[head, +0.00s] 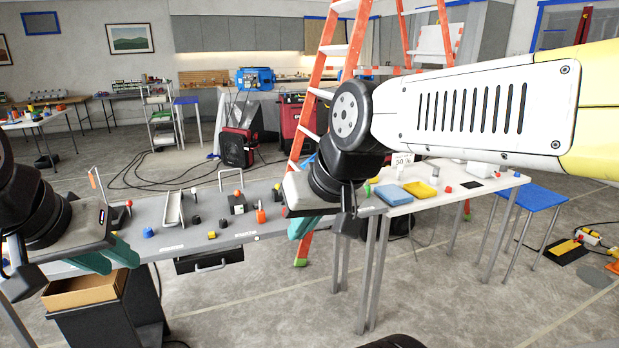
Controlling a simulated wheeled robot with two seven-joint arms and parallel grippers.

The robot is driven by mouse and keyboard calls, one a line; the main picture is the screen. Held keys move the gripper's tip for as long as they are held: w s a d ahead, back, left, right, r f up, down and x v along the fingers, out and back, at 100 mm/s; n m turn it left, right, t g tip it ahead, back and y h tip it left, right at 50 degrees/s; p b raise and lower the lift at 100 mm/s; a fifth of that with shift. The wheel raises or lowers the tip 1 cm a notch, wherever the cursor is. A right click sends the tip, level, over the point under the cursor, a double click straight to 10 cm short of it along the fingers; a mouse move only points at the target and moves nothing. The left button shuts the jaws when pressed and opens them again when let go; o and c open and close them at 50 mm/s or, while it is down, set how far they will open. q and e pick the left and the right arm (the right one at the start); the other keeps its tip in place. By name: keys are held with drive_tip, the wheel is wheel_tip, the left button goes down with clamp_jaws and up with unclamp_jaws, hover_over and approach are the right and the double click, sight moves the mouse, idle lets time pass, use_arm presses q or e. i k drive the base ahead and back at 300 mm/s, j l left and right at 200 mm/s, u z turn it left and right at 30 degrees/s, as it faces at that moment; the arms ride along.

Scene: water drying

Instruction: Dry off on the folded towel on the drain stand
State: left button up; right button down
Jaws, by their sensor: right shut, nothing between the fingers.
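A flat blue piece (391,195) that looks like a folded towel lies on the white table at the right. A similar yellow piece (420,190) lies beside it. I cannot tell which of them is the task's towel, or which part is the drain stand. My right gripper (303,226) is shut and empty, with teal fingertips pointing down, left of the white table and in front of the blue piece. My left gripper (108,256) is over the near left end of the grey table, its teal fingers apart, nothing seen between them.
The grey table (170,239) carries knobs, a white tray (174,210) and small coloured parts. An orange ladder (313,95) stands behind my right arm. A blue stool (535,197) is right of the white table.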

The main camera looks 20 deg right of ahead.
sight(393, 195)
drive_tip(key=z, duration=1.3)
drive_tip(key=i+z, duration=0.2)
drive_tip(key=i, duration=0.8)
drive_tip(key=i+z, duration=0.15)
drive_tip(key=i, duration=0.85)
